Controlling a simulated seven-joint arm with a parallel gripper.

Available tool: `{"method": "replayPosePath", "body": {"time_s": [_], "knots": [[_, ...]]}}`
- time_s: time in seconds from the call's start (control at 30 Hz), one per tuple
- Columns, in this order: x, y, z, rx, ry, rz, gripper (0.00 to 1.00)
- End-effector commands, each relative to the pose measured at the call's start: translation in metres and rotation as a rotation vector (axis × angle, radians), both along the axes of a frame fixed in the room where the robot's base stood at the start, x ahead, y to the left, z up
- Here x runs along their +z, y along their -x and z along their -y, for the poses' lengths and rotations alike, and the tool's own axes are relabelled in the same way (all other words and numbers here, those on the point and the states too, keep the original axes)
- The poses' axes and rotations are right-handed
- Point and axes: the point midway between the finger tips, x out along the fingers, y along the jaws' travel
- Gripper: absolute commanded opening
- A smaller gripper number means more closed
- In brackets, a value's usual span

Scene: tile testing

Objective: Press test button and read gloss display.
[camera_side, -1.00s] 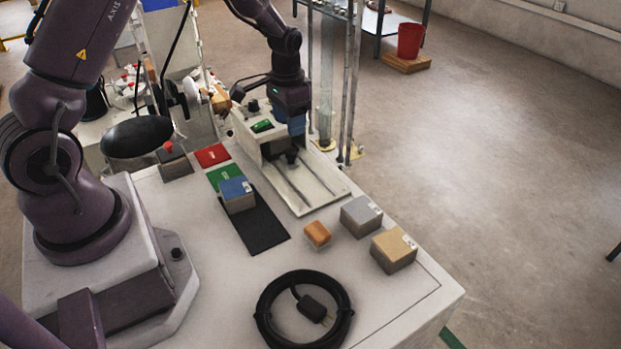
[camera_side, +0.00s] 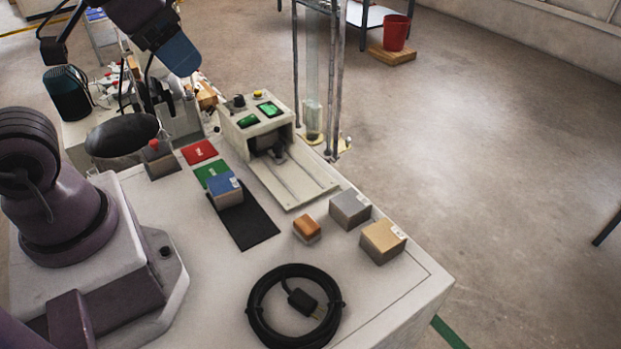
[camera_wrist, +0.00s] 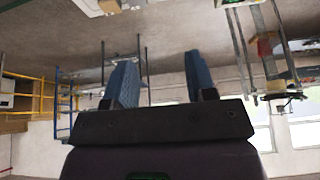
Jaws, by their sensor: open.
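The gloss tester (camera_side: 284,137) is a beige box with a sliding bed at the back of the table. A blue-topped tile block (camera_side: 225,190) stands on a black mat.
Grey (camera_side: 350,209), tan (camera_side: 383,241) and small orange (camera_side: 307,228) blocks stand at the right. A coiled black cable (camera_side: 295,305) lies in front. Red (camera_side: 199,152) and green (camera_side: 212,172) cards lie left of the tester.

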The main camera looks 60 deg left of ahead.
Motion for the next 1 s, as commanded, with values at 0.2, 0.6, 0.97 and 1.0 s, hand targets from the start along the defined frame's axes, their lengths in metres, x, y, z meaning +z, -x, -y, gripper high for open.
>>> {"method": "replayPosePath", "body": {"time_s": [0.2, 0.6, 0.97, 1.0], "knots": [[-0.0001, 0.0076, 0.0021, -0.001, 0.005, 0.015, 0.51], [0.0004, 0.0069, 0.0019, -0.001, 0.004, 0.016, 0.0], [0.0004, 0.0068, 0.0018, -0.001, 0.004, 0.016, 0.0], [0.0004, 0.0068, 0.0018, -0.001, 0.004, 0.016, 0.0]]}}
